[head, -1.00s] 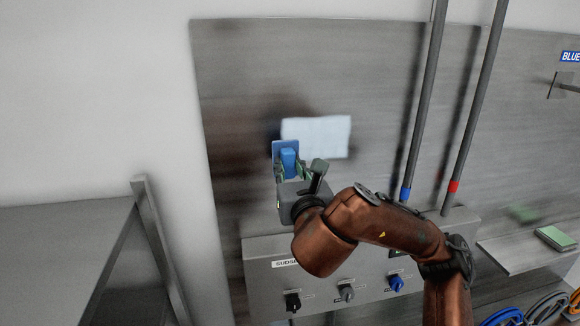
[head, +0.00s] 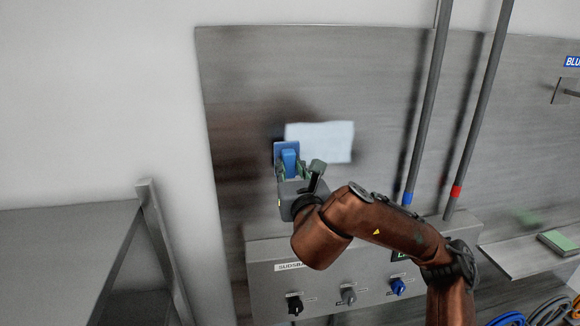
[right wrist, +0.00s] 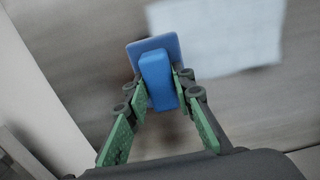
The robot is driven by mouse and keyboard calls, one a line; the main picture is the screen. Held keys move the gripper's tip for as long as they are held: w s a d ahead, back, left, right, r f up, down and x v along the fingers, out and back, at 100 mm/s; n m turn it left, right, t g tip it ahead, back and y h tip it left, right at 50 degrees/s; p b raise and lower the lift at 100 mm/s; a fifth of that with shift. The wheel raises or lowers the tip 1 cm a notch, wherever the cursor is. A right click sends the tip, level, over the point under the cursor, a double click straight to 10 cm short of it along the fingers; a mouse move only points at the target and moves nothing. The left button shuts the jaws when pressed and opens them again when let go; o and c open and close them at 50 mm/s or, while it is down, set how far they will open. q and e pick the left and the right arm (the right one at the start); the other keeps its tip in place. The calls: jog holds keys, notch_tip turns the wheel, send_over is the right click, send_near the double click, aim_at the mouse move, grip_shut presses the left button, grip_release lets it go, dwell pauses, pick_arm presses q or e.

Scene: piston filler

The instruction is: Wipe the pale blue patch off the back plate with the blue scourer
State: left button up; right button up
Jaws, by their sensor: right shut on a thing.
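The pale blue patch (head: 322,142) is on the grey metal back plate (head: 300,70); it also shows in the right wrist view (right wrist: 225,35). My right gripper (head: 291,170) is shut on the blue scourer (head: 287,153). In the right wrist view the green fingers of the gripper (right wrist: 160,95) hold the block-shaped grip of the scourer (right wrist: 157,75), with its flat pad toward the plate. The scourer is at the lower left of the patch. I cannot tell whether its pad touches the plate. My left gripper is not in view.
Two grey pipes, one with a blue band (head: 408,198) and one with a red band (head: 456,191), stand right of the patch. A control box (head: 320,275) with several knobs is below. A green pad (head: 558,242) lies on a shelf at right. A steel table (head: 60,245) stands at left.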

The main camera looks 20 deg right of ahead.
jog(key=shift+b+x, duration=0.5)
jog(key=shift+x, duration=0.3)
jog(key=shift+d+f+b, duration=0.15)
jog(key=shift+d+b, duration=0.3)
jog(key=shift+b, duration=0.1)
jog(key=shift+s+d+b, duration=0.25)
jog(key=shift+d+b, duration=0.35)
jog(key=shift+d, duration=0.1)
jog(key=shift+s+d+b, duration=0.25)
jog(key=shift+d+b, duration=0.35)
jog(key=shift+d, duration=0.05)
